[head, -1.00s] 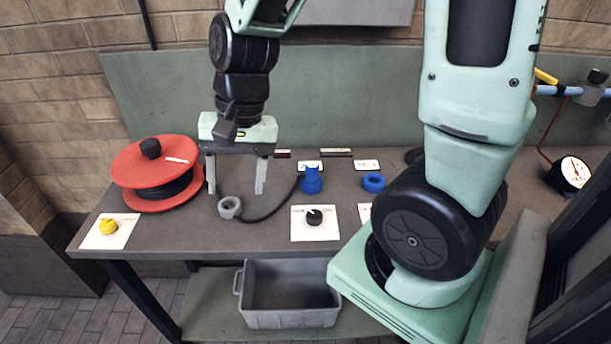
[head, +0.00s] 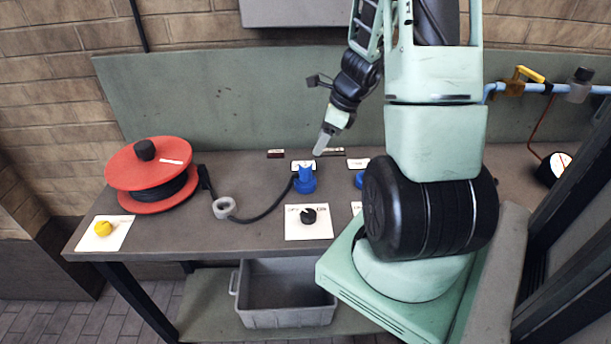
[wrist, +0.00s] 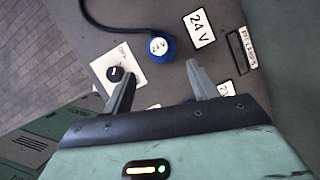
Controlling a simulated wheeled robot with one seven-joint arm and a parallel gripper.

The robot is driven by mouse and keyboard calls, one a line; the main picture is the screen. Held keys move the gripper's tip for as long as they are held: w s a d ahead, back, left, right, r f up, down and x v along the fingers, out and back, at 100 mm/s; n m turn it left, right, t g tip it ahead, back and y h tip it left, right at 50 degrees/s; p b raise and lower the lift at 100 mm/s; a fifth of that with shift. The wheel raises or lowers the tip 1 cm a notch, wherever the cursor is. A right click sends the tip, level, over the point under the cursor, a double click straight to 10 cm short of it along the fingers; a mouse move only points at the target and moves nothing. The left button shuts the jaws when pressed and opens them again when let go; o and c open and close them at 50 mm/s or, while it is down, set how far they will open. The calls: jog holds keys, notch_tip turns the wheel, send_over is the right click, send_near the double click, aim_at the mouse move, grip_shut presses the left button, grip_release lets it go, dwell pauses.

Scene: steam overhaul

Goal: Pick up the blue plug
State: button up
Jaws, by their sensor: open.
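The blue plug (head: 305,180) stands upright on the grey workbench, with a black cable running left from it. In the wrist view the blue plug (wrist: 160,47) shows from above, with a white label on its top, beyond and between the fingertips. My gripper (head: 321,143) is above the bench, just behind and above the plug, seen edge-on. In the wrist view my gripper (wrist: 160,75) has its two fingers spread with nothing between them. It does not touch the plug.
A blue ring (head: 360,179) is partly hidden by my arm. A black knob (head: 308,216) sits on a white plate in front. A grey ring (head: 227,207), red cable reel (head: 150,200) and yellow knob (head: 103,228) are left. A grey bin (head: 285,305) is below.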

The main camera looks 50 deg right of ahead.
aim_at(307, 164)
jog(key=b+x, duration=0.1)
jog(key=x, duration=1)
jog(key=shift+w+f+b, duration=0.1)
jog(key=shift+f+b, duration=0.05)
jog(key=shift+b, duration=0.15)
jog(key=c, duration=1.1)
